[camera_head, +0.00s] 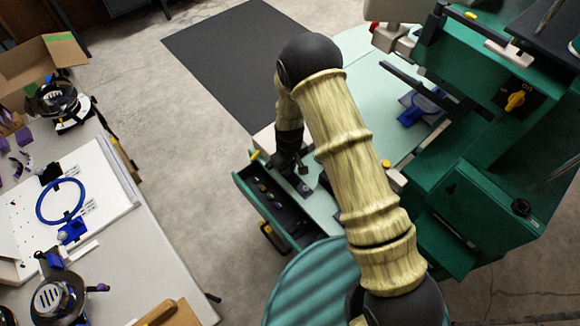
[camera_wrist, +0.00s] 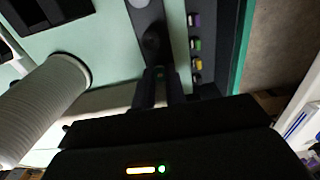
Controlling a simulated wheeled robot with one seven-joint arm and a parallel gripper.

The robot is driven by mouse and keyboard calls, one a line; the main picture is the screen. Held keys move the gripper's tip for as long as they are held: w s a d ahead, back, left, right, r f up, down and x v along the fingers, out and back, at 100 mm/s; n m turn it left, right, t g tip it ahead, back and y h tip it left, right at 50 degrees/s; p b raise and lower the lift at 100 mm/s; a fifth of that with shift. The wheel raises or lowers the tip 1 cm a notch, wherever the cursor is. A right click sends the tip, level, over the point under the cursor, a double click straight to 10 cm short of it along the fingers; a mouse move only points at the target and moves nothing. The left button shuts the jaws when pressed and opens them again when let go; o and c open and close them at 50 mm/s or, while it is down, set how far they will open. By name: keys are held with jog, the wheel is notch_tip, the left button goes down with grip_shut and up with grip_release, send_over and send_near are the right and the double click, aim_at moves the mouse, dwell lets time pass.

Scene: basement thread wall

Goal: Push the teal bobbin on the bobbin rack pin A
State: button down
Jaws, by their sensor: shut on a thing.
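My gripper (camera_wrist: 160,82) points down over the pale green table, with its two dark fingers close together. Just beyond the fingertips is a grey strip (camera_wrist: 143,12) with a dark upright post, which may be the bobbin rack; I cannot tell which pin is A. In the head view my gripper (camera_head: 290,172) is small and dark, beside the open drawer. I cannot tell whether the bobbin touches a pin.
An open dark drawer (camera_head: 262,200) holds several small coloured spools. A ribbed whitish cylinder (camera_wrist: 42,105) stands left of my gripper in the wrist view. The green machine (camera_head: 470,190) stands at the right. A white-topped worktable (camera_head: 115,235) is at the left, with bare floor between.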

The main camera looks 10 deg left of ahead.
jog(key=shift+f, duration=0.2)
dwell(0.3)
jog(key=c, duration=1.4)
grip_release()
jog(key=shift+o, duration=0.2)
jog(key=shift+r, duration=0.15)
notch_tip(320, 180, up, 17)
jog(key=b, duration=0.3)
jog(key=shift+r, duration=0.1)
